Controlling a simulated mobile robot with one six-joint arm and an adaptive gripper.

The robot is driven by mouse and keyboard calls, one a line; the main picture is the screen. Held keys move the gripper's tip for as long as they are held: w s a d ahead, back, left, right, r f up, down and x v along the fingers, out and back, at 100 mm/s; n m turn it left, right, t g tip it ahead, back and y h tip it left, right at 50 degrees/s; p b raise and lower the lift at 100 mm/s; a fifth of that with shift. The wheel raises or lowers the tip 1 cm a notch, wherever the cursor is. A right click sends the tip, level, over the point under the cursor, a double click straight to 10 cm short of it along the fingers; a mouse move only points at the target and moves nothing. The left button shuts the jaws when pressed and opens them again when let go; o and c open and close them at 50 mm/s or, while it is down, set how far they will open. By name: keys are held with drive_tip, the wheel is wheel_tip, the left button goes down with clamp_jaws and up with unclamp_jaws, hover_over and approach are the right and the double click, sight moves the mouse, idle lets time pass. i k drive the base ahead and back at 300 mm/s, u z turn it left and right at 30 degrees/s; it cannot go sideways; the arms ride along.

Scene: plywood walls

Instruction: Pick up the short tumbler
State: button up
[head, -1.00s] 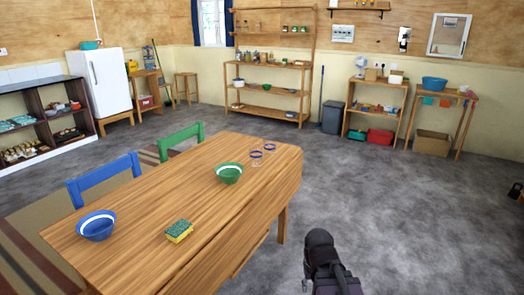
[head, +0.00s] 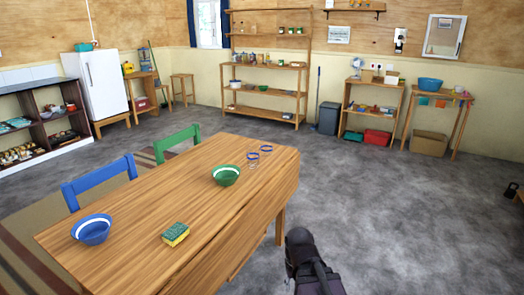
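Two clear glasses with blue rims stand close together near the far right end of the wooden table (head: 180,215). One glass (head: 253,157) is nearer and to the left. The other glass (head: 266,150) is just behind it to the right. Both are small and see-through here, so I cannot tell which is the short tumbler. A dark part of my arm shows at the bottom, right of the table and apart from it. The fingers of my gripper do not show.
A green bowl (head: 226,175) stands beside the glasses. A sponge (head: 175,234) and a blue bowl (head: 92,229) are on the near part of the table. Blue (head: 98,181) and green (head: 177,144) chairs line its left side. The grey floor (head: 390,215) to the right is clear.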

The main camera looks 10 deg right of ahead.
sight(266, 146)
drive_tip(key=i, duration=0.95)
drive_tip(key=z, duration=0.05)
